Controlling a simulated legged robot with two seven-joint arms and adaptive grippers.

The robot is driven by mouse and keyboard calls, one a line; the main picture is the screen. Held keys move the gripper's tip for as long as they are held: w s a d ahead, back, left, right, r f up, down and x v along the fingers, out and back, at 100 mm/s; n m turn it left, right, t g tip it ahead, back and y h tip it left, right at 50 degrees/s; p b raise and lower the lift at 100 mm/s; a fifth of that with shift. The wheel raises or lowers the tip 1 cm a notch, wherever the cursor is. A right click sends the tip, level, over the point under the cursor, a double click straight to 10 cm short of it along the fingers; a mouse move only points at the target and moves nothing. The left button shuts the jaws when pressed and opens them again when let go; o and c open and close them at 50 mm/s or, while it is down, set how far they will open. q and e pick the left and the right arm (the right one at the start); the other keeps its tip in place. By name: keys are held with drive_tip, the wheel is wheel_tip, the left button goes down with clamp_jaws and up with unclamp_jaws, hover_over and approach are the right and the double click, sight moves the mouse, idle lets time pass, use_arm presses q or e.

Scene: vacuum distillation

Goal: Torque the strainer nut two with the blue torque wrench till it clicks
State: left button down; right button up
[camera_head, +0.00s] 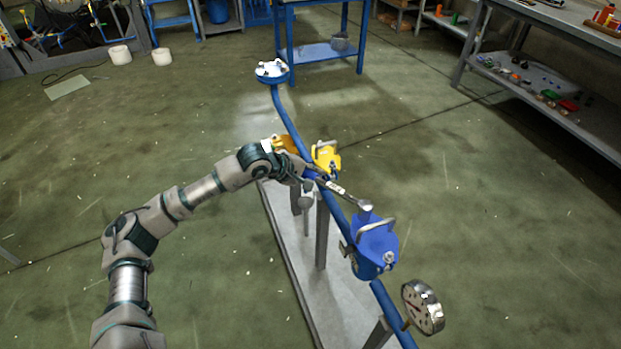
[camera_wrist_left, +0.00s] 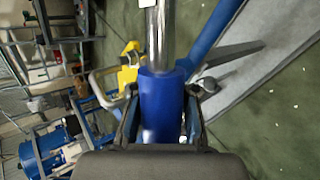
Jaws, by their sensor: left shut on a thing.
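My left gripper (camera_head: 311,173) is shut on the blue handle of the torque wrench (camera_wrist_left: 162,105), whose silver shaft (camera_wrist_left: 160,35) runs up out of the left wrist view. In the head view the shaft (camera_head: 340,189) slants down to the right, its head end at the top of the blue strainer (camera_head: 375,243). A silver nut (camera_head: 389,258) shows on the strainer's right side. I cannot tell whether the wrench head is seated on a nut, or which nut is number two. My right gripper is not in view.
A blue pipe (camera_head: 289,110) runs beneath the wrench, with a yellow valve part (camera_head: 326,156) beside my gripper. A pressure gauge (camera_head: 422,307) stands at the near end. A grey shelf bench (camera_head: 540,97) is at the right. The floor to the right is clear.

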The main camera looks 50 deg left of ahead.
use_arm(q)
drive_tip(key=shift+w+r+m+h, duration=0.15)
drive_tip(key=shift+w+m+h, duration=0.2)
drive_tip(key=shift+w, duration=0.2)
